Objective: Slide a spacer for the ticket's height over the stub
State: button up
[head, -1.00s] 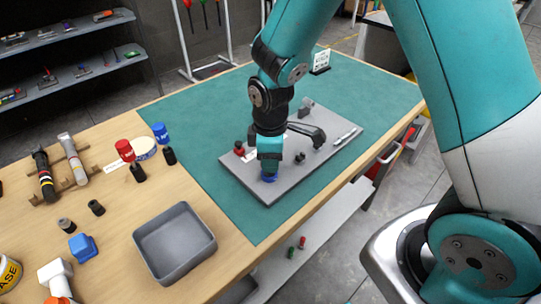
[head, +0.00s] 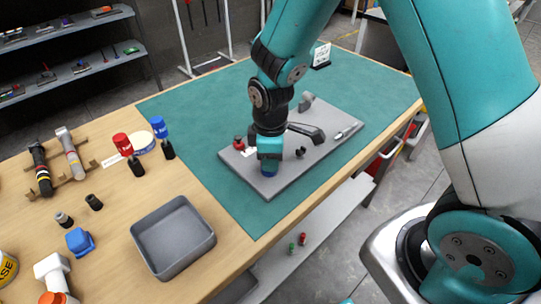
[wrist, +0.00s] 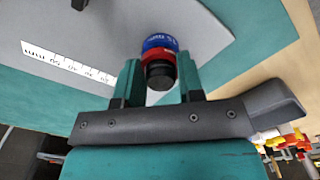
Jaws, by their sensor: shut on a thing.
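My gripper (wrist: 160,80) points down at the grey plate (head: 280,185) near its front left corner. It is shut on a black-topped piece (wrist: 160,74) with a red band (wrist: 158,54) and a lettered blue band (wrist: 160,43) beyond it. I cannot tell which bands are spacer and which is stub. In the head view the blue part (head: 268,170) shows just under the fingers, close to the plate. Whether it touches the plate is hidden. A red spacer (head: 122,142) and a blue spacer (head: 159,128) stand on the bench. A white card (head: 320,54), unreadable here, stands behind.
The plate also carries a red piece with a black knob (head: 239,143), a dark lever (head: 306,131) and a small black part (head: 301,152). A ruler strip (wrist: 65,63) lies on it. A grey tray (head: 174,238) and black cylinders (head: 137,166) are left.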

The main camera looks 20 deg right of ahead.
jog(key=o, duration=1)
notch_tip(320, 180, up, 17)
jog(key=s+a+r+m+y, duration=0.1)
jog(key=s+m, duration=0.1)
jog(key=s, duration=0.4)
jog(key=s+a+r+m+y, duration=0.1)
jog(key=s+a, duration=0.1)
jog(key=s, duration=0.4)
jog(key=s+a+r+m+y, duration=0.2)
jog(key=s, duration=0.4)
jog(key=shift+s+m, duration=0.25)
jog(key=shift+m, duration=0.05)
